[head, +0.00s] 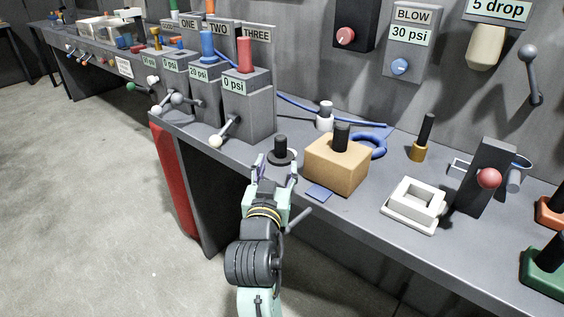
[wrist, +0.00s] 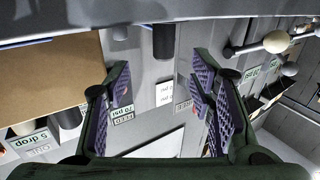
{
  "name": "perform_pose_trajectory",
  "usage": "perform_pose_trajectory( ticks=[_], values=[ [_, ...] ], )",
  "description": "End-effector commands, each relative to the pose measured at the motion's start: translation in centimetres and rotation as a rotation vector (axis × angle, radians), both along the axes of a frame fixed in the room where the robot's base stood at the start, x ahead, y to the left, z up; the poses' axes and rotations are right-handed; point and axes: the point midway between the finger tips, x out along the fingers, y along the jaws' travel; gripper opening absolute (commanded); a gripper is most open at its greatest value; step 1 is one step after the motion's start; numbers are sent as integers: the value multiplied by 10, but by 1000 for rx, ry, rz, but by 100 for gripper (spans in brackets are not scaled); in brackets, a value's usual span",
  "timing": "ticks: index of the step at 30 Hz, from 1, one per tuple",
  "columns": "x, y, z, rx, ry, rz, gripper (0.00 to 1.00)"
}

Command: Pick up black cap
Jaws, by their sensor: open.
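A black cap (head: 281,152), a short upright knob on a wider round base, stands on the grey bench left of the tan block. My gripper (head: 276,167) is open and empty at the bench's front edge, just in front of the cap, with one finger on each side. In the wrist view, which is upside down, a black cylinder that looks like the cap (wrist: 163,42) lies beyond the fingertips, between the two open purple-padded fingers (wrist: 162,72). I see no contact. The cap's lower front is partly hidden by my gripper in the head view.
The tan block (head: 333,169) with a black peg stands close right of the cap. Grey posts with levers, one marked 0 psi (head: 247,104), stand to the left.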

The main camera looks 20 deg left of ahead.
Motion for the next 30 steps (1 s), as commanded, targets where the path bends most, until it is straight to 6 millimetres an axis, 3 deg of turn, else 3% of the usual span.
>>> perform_pose_trajectory(
  ticks=[9, 11, 20, 30],
  values=[
    [12, 3, -3, 1, -5, 7, 50],
    [24, 6, 4, -3, 1, 5, 50],
    [47, 12, 5, -2, 1, 7, 50],
    [88, 23, 4, -2, 1, 6, 50]
  ],
)
